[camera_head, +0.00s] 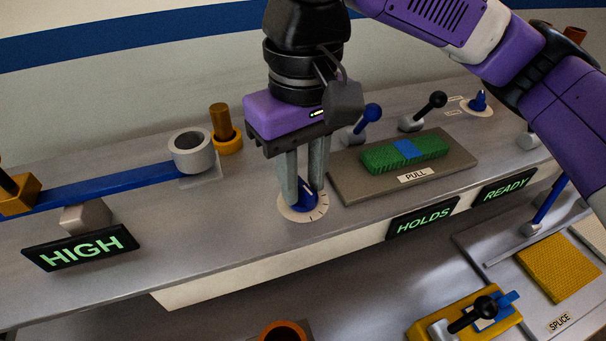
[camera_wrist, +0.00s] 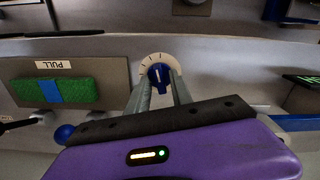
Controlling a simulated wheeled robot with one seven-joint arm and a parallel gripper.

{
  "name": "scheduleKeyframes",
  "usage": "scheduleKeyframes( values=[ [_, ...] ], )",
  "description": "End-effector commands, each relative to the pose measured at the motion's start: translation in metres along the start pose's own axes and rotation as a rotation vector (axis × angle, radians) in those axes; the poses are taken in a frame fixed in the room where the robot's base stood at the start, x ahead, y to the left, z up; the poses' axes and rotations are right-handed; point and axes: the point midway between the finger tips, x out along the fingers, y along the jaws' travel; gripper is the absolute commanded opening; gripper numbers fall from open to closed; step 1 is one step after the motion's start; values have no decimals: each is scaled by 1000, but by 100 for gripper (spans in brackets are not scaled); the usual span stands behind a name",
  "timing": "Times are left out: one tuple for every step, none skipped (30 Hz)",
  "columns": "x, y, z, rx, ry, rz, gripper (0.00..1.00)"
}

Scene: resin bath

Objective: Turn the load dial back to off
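The blue dial (camera_head: 305,201) sits on a round cream plate with tick marks, on the grey console's front part. It also shows in the wrist view (camera_wrist: 158,77), with a white pointer mark on its knob. My gripper (camera_head: 306,190) points down at this dial with one finger on each side of the knob. In the wrist view the two fingertips (camera_wrist: 161,80) reach the knob's sides, but I cannot tell whether they press on it. A second blue dial (camera_head: 479,104) stands at the back right. No label naming either dial is readable.
Right of the dial is a PULL tray (camera_head: 350,185) with a green block (camera_head: 385,158). Behind are a blue-knobbed lever (camera_head: 371,113) and a black-knobbed lever (camera_head: 437,100). Left are a grey ring (camera_head: 192,152), a blue bar (camera_head: 110,188) and a lit HIGH sign (camera_head: 82,248).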

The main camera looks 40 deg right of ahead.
Motion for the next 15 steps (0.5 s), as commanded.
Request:
scheduleKeyframes(
  values=[
    [0,0,0,0,0,0,14],
    [0,0,0,0,0,0,8],
    [0,0,0,0,0,0,0],
    [0,0,0,0,0,0,0],
    [0,0,0,0,0,0,0],
    [0,0,0,0,0,0,0],
    [0,0,0,0,0,0,0],
    [0,0,0,0,0,0,0],
    [0,0,0,-1,0,0,0],
    [0,0,0,-1,0,0,0],
    [0,0,0,-3,0,0,0],
    [-1,0,0,-6,0,0,0],
    [-1,0,0,-10,-1,0,0],
    [-1,0,0,-15,-1,0,0],
    [-1,0,0,-25,-1,-1,0]
  ],
)
